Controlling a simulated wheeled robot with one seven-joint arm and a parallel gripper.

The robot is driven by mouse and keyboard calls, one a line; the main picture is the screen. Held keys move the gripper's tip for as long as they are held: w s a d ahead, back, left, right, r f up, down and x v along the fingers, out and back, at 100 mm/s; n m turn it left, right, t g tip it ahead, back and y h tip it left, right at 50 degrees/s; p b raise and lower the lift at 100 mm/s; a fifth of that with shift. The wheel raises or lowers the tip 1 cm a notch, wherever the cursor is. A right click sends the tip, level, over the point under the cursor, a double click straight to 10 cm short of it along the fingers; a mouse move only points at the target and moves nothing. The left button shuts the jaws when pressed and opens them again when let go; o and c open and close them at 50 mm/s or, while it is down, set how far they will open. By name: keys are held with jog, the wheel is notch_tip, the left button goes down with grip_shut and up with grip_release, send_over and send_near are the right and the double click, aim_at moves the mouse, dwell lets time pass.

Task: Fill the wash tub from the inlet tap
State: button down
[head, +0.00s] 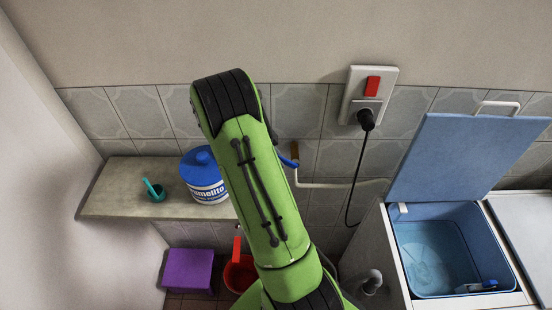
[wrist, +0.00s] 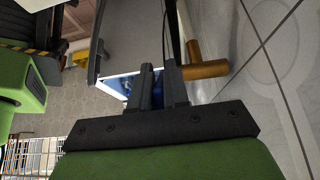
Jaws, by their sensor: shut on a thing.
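The inlet tap is a brass piece (head: 295,151) on the tiled wall with a blue lever (head: 287,161), just right of my arm in the head view. In the wrist view the brass tap body (wrist: 205,70) stands close beside my fingers. My gripper (wrist: 159,76) is shut on the blue lever (wrist: 158,98), which shows between the fingers. In the head view my arm hides the gripper. The wash tub (head: 435,255) is blue with its lid (head: 465,155) raised. Its floor shows a pale round pattern; I cannot tell the water level.
A pale hose (head: 340,185) runs from the tap towards the machine. A plugged socket (head: 367,95) has a hanging black cord. A ledge (head: 125,190) holds a blue-and-white tub (head: 204,178) and teal cup (head: 156,193). A purple stool (head: 188,270) and red mug (head: 238,275) are below.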

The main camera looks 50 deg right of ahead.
jog(key=c, duration=1.2)
grip_release()
jog(key=p+v, duration=0.4)
jog(key=v, duration=1.1)
jog(key=shift+w+a+r, duration=0.2)
jog(key=shift+w+r, duration=0.05)
